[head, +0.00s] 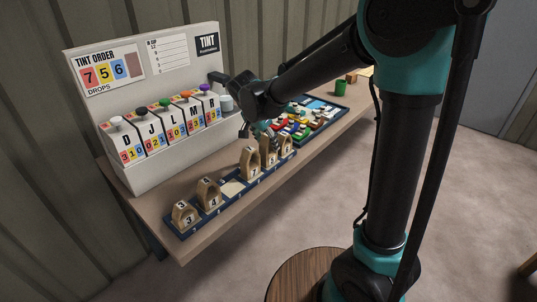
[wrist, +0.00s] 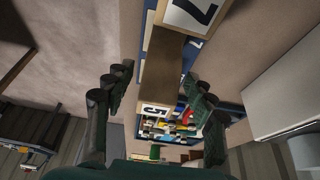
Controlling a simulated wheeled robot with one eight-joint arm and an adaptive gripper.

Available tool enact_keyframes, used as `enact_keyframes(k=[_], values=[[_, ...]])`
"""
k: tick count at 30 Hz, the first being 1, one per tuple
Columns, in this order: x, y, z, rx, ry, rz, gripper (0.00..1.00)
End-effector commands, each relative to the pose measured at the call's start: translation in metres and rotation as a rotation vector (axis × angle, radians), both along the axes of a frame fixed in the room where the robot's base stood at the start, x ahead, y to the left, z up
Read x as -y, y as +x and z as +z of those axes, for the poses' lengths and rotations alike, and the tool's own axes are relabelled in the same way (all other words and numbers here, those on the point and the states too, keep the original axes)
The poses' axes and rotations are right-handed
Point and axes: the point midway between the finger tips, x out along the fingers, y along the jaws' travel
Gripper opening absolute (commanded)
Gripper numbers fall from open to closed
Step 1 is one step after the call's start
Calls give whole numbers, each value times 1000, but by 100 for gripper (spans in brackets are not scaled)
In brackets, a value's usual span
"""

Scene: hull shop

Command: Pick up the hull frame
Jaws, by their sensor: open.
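Several wooden arch-shaped hull frames with number plates stand upright in a row on a long blue rack (head: 181,235) on the bench. Near the left end are frame 3 (head: 185,214) and frame 4 (head: 209,194). After a gap with a bare pale slot stands frame 7 (head: 250,163), with more frames close behind it. My gripper (head: 258,131) is over this far group, its fingertips partly hidden. In the wrist view my gripper (wrist: 162,98) is open, with a frame plate marked 5 (wrist: 155,110) between and beyond its fingers. Frame 7 also shows there at the top (wrist: 192,12).
A tint order board (head: 145,90) with lettered, knobbed dispensers stands along the back of the bench (head: 150,205). A dark tray (head: 325,122) of coloured pieces and a green cup (head: 341,88) lie farther right. A round wooden stool top (head: 300,275) is in front.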

Motion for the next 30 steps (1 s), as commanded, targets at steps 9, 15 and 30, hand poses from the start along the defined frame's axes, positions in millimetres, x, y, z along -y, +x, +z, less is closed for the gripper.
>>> enact_keyframes(k=[9,15,30], values=[[13,15,-36,0,0,-1,55],[14,15,-40,0,0,-1,55],[14,15,-39,0,0,-1,4]])
